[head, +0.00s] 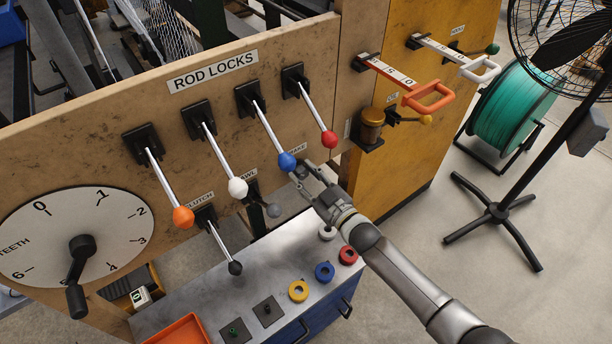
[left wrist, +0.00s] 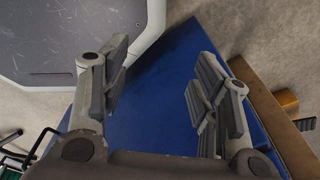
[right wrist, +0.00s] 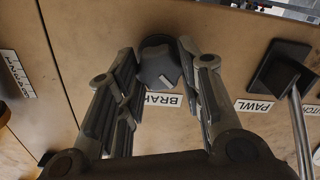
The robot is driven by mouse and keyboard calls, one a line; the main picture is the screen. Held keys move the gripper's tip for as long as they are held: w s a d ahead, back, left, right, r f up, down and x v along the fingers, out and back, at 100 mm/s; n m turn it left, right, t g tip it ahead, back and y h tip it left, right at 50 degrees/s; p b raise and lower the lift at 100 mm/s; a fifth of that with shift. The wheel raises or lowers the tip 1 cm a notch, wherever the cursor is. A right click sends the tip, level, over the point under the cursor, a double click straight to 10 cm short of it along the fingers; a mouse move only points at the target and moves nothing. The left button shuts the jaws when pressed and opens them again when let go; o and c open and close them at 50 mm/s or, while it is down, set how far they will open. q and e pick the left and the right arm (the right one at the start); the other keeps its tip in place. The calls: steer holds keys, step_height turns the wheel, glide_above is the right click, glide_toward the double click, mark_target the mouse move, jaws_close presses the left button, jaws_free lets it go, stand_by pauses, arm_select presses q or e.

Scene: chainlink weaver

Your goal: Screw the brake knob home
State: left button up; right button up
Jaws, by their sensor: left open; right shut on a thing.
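The dark grey brake knob (right wrist: 160,60) sits against the wooden panel beside a partly covered BRAKE label (right wrist: 164,100) in the right wrist view. My right gripper (right wrist: 157,66) has its fingers on either side of the knob, shut on it. A small pale mark shows on the knob's lower part. In the head view my right gripper (head: 303,177) reaches the panel just below the blue-tipped lever, and the knob cannot be made out there. My left gripper (left wrist: 160,82) is open and empty above a blue surface, out of the head view.
Rod lock levers with orange (head: 183,217), white (head: 237,187), blue (head: 287,162) and red (head: 330,139) tips stick out near my right gripper. A grey bench (head: 215,300) with coloured rings stands below. A fan (head: 497,211) and green spool stand right.

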steer(key=shift+f+m, duration=0.1)
steer(key=shift+m, duration=1.1)
steer(key=o, duration=1)
steer(key=shift+d, duration=0.1)
steer(key=v, duration=1.2)
